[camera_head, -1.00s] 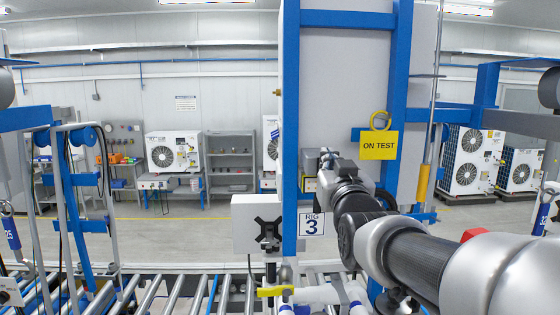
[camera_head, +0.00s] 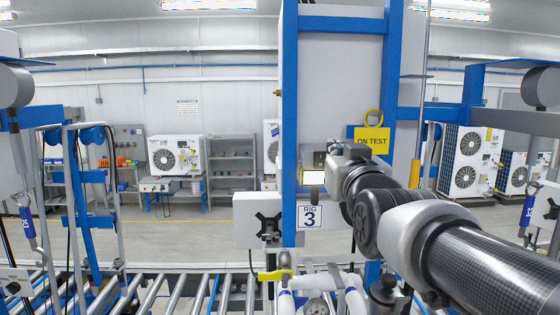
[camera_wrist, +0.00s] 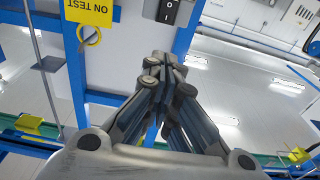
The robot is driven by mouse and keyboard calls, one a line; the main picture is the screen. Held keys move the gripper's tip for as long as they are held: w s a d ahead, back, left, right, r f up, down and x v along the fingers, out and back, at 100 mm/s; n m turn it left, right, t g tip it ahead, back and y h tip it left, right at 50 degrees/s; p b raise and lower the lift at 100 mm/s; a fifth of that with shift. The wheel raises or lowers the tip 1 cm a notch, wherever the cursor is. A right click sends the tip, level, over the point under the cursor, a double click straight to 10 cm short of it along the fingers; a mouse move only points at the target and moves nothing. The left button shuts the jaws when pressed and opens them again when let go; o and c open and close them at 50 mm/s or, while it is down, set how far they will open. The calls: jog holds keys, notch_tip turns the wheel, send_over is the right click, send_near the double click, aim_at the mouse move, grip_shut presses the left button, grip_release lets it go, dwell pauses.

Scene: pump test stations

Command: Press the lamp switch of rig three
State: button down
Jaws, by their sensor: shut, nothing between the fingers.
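Rig three's blue frame carries the RIG 3 label (camera_head: 310,216). Above the label, a small pale-faced unit (camera_head: 313,178) is fixed to the frame, with a dark part (camera_head: 319,159) just over it. In the wrist view a black rocker switch (camera_wrist: 168,12) with white marks shows at the top edge, partly cut off. My gripper (camera_wrist: 165,62) is shut and empty, its fingertips pointing toward the switch and appearing just short of it; contact cannot be judged. In the head view my gripper (camera_head: 338,152) is beside the unit, its fingers largely hidden by my wrist.
A yellow ON TEST tag (camera_head: 372,141) hangs right of my gripper; it also shows in the wrist view (camera_wrist: 90,12). White pipes and a gauge (camera_head: 315,306) stand below the label. A yellow-handled valve (camera_head: 275,274) is left of them. Rollers (camera_head: 120,295) run along the front.

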jog(key=s+f+g+b, duration=0.4)
jog(key=s+f+b, duration=0.4)
jog(key=f, duration=1.1)
jog(key=s+f+g+b, duration=0.5)
jog(key=s+f+b, duration=0.3)
jog(key=f, duration=1.1)
jog(key=s+f+g+b, duration=0.5)
jog(key=s+f+b, duration=0.3)
jog(key=s+f, duration=0.6)
notch_tip(320, 180, down, 6)
jog(key=shift+d+r, duration=0.2)
jog(key=shift+r, duration=0.05)
jog(key=c, duration=2.4)
grip_release()
